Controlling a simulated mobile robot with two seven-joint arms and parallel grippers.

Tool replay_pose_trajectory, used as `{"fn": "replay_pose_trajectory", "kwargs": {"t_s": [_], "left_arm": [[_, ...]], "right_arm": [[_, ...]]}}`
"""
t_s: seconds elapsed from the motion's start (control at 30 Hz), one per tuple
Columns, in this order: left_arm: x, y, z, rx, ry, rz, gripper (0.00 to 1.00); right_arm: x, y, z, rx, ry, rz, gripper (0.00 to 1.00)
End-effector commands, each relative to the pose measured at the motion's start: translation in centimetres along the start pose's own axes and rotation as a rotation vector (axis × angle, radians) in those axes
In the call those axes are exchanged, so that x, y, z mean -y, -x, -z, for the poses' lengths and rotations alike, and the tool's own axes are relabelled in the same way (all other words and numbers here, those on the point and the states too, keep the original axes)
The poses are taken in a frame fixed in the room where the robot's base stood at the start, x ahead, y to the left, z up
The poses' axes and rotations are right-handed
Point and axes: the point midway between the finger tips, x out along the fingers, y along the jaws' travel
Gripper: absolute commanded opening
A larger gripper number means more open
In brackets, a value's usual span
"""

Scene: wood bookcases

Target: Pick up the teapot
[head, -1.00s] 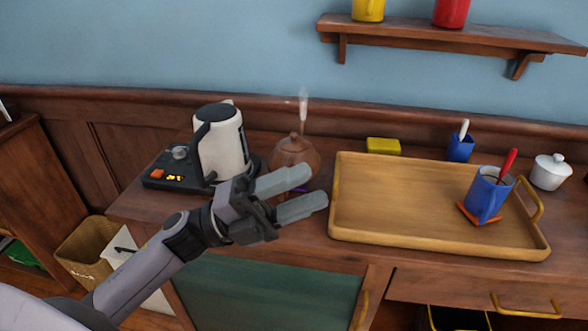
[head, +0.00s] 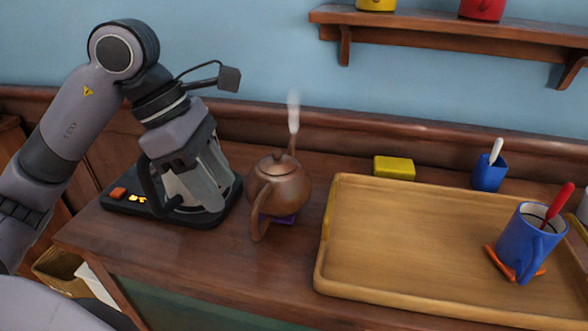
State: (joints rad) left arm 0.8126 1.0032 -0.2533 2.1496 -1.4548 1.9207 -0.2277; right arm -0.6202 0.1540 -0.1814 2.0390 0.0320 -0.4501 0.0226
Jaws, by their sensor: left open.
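The brown teapot (head: 283,185) stands upright on the counter, on a small purple mat (head: 281,220). Its handle faces me and its spout points to the back, with steam rising above it. My left gripper (head: 203,195) points down to the left of the teapot, apart from it. The kettle's black handle (head: 150,192) shows to the left of the gripper. My right gripper is not in view.
A wooden tray (head: 410,225) lies right of the teapot, holding a blue mug (head: 530,243) with a red spoon. A yellow block (head: 394,168) and a blue cup (head: 489,172) stand behind it. Bare counter lies in front of the teapot.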

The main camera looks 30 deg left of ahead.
Motion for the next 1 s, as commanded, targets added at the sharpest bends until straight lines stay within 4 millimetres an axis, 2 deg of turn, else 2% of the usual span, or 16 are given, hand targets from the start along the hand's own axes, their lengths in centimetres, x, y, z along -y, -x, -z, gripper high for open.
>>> {"fn": "replay_pose_trajectory", "kwargs": {"t_s": [0.17,0.4,0.67,1.0], "left_arm": [[0.0,-1.0,0.1,-0.007,-0.001,-0.003,0.46],[0.1,-5.2,0.1,-0.005,0.0,0.001,0.46],[0.1,-7.2,0.1,-0.004,-0.001,-0.002,0.46],[0.5,-11.7,0.0,-0.003,0.001,-0.001,0.46]], "right_arm": [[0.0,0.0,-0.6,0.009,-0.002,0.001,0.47],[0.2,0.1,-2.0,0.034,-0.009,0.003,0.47],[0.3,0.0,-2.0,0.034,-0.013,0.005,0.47],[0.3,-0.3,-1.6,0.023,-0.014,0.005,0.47]]}}
